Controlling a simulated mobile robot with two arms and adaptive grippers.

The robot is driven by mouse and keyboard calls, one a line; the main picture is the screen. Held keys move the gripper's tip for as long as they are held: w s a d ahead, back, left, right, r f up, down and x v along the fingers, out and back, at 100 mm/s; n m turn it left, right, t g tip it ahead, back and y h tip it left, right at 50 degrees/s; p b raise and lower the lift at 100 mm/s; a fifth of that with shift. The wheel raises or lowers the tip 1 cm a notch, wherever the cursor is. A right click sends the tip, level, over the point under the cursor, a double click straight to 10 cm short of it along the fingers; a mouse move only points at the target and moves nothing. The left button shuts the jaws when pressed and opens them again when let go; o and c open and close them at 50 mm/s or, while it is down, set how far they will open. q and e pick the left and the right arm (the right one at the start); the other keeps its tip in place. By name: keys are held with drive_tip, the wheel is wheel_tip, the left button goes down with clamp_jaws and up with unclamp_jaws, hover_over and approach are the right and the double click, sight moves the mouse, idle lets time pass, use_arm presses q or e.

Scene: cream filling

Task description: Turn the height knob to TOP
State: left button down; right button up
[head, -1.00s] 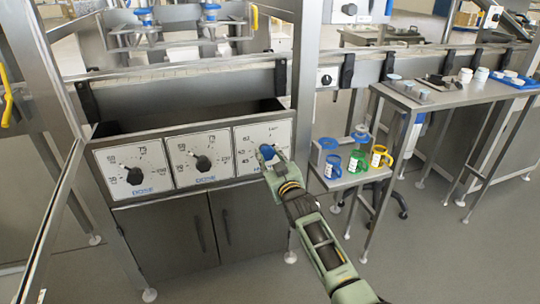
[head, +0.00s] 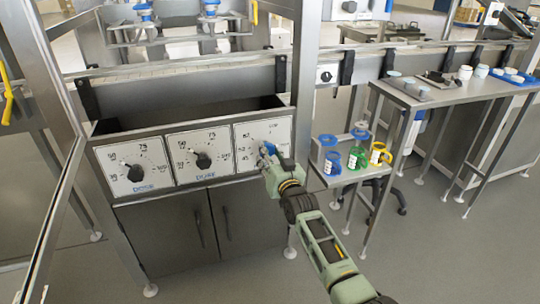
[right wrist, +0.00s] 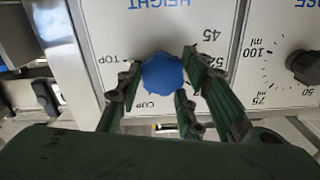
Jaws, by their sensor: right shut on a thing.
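The blue height knob (right wrist: 162,74) sits on the white HEIGHT panel (head: 250,135), the rightmost of three dial panels. In the right wrist view the panel appears upside down, with the marks TOP, CUP, 52 and 45 around the knob. My right gripper (right wrist: 165,80) has its fingers on both sides of the knob, shut on it. In the head view the right gripper (head: 267,154) covers much of the knob (head: 270,148). I cannot make out which mark the knob points to. My left gripper is not in view.
Two dose dials with black knobs, one at the left (head: 135,172) and one in the middle (head: 203,160), are beside the height panel. A small shelf with blue, green and yellow mugs (head: 380,153) stands to the right. A steel table (head: 440,95) is behind it.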

drive_tip(key=shift+w+d+r, duration=0.1)
drive_tip(key=shift+d+r, duration=0.15)
drive_tip(key=shift+d, duration=0.05)
drive_tip(key=o, duration=0.9)
drive_tip(key=shift+o, duration=0.9)
drive_tip(key=shift+f, duration=0.15)
drive_tip(key=shift+s+f, duration=0.2)
drive_tip(key=shift+s, duration=0.3)
drive_tip(key=v, duration=1.1)
drive_tip(key=shift+r, duration=0.25)
drive_tip(key=shift+d, duration=0.15)
